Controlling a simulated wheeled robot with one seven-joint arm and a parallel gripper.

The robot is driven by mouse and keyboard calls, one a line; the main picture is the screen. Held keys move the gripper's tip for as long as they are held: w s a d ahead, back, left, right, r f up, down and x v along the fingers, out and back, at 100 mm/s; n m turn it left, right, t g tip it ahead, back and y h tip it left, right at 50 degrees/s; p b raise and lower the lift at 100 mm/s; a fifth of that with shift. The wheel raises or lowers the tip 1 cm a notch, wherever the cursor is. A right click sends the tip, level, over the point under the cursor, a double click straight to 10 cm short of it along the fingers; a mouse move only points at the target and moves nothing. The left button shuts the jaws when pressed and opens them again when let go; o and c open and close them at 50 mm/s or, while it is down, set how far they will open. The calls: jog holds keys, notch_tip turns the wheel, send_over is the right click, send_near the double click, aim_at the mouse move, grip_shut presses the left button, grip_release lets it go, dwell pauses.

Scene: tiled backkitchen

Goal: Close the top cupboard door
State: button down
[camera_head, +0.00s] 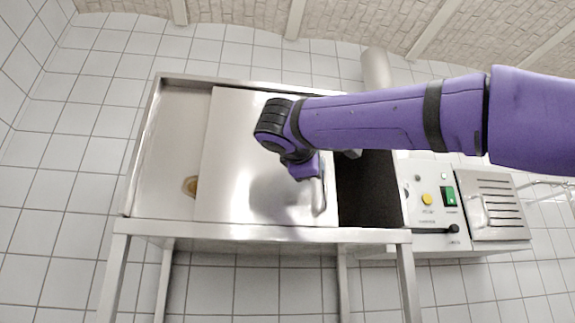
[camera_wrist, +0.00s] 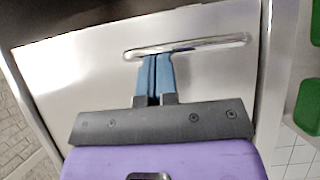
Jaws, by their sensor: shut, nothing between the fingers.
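The top cupboard door (camera_head: 235,150) is a plain shiny steel panel in the steel cupboard. A dark opening (camera_head: 370,190) shows to the right of its edge. Its bar handle (camera_head: 321,195) is near that right edge and partly covered by my arm. In the wrist view, the handle (camera_wrist: 215,43) runs across the door (camera_wrist: 85,75). My gripper (camera_wrist: 155,58) has its blue fingers together and empty, with the tips at the handle's left part. I cannot tell whether they touch the handle. In the head view, my purple wrist hides the fingers.
A steel section with a small brown oval spot (camera_head: 190,186) lies left of the door. A machine panel with a yellow button (camera_head: 427,199) and green switch (camera_head: 449,196) stands to the right, beside a vented steel box (camera_head: 497,210). Steel legs (camera_head: 112,275) stand below the cupboard.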

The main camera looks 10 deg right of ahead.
jog(key=d, duration=1.6)
jog(key=shift+s+d, duration=0.3)
jog(key=shift+d, duration=0.05)
